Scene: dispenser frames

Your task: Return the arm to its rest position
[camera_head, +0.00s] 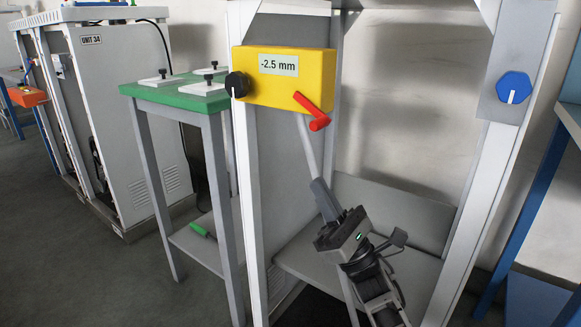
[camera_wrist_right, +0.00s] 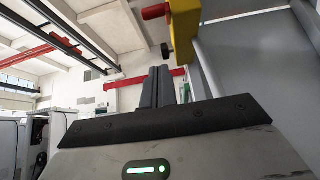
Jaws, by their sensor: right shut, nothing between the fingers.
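My right arm (camera_head: 382,301) comes in from the bottom right of the head view. Its gripper (camera_head: 319,187) is in front of the dispenser frame, below the yellow box (camera_head: 285,90), with its fingers pointing up and to the left. In the wrist view the right gripper's dark fingers (camera_wrist_right: 156,86) are together, with nothing between them. The yellow box also shows at the top of the wrist view (camera_wrist_right: 184,32), beyond the fingertips and apart from them. My left gripper is in neither view.
The yellow box reads "-2.5 mm" and carries a black knob (camera_head: 237,85) and a red lever (camera_head: 313,111). A blue knob (camera_head: 514,87) is on the right post. A green-topped stand (camera_head: 178,94) is at left. A grey shelf (camera_head: 420,267) lies behind the gripper.

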